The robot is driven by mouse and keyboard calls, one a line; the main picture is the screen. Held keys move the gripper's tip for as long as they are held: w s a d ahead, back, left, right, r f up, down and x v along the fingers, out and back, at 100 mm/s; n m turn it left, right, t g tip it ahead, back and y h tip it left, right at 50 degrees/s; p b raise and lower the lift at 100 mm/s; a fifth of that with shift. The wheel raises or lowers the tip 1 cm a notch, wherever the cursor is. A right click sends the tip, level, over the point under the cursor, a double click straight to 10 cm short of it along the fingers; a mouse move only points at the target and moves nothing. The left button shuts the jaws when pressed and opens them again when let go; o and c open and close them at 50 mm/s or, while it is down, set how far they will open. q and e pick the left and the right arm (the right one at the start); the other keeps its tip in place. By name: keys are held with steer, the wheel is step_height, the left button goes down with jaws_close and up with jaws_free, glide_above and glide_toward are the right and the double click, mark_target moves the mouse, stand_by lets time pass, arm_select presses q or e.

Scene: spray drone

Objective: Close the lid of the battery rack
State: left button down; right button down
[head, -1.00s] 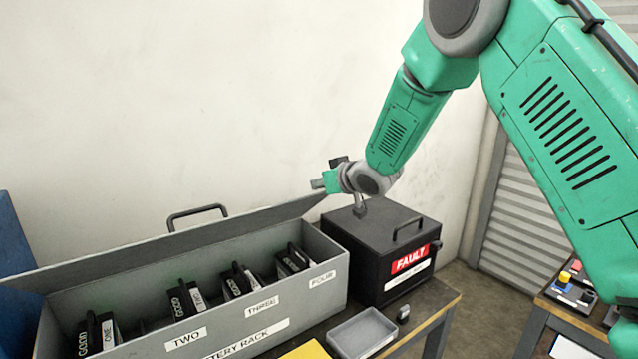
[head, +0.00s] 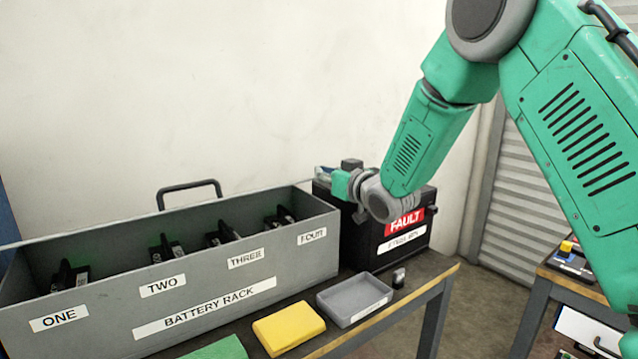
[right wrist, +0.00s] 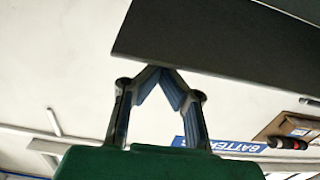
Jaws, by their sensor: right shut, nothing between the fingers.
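The grey battery rack (head: 290,278) stands at the left of the table, its top open. Batteries (head: 170,250) show in its slots labelled ONE to FOUR. A black handle (head: 190,184) rises behind its back edge. The lid is hard to tell from the back panel in the head view. My right gripper (head: 325,174) is beyond the rack's back right corner, partly hidden by its wrist. In the right wrist view its fingertips (right wrist: 163,69) meet, empty, by the edge of a dark panel (right wrist: 230,40), perhaps the lid; contact cannot be told. My left gripper is not in view.
A black box labelled FAULT (head: 420,240) stands right of the rack, behind my right wrist. In front lie a grey tray (head: 355,314), a yellow block (head: 288,328) and a green piece (head: 218,349). A second table (head: 570,288) is at the right.

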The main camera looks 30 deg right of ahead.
step_height(320, 180, down, 10)
steer(key=s+t+b, duration=0.2)
steer(key=t+b, duration=0.4)
steer(key=b, duration=1)
steer(key=shift+d+r, duration=0.2)
steer(key=shift+d, duration=0.1)
steer(key=shift+s, duration=0.1)
steer(key=shift+f, duration=0.1)
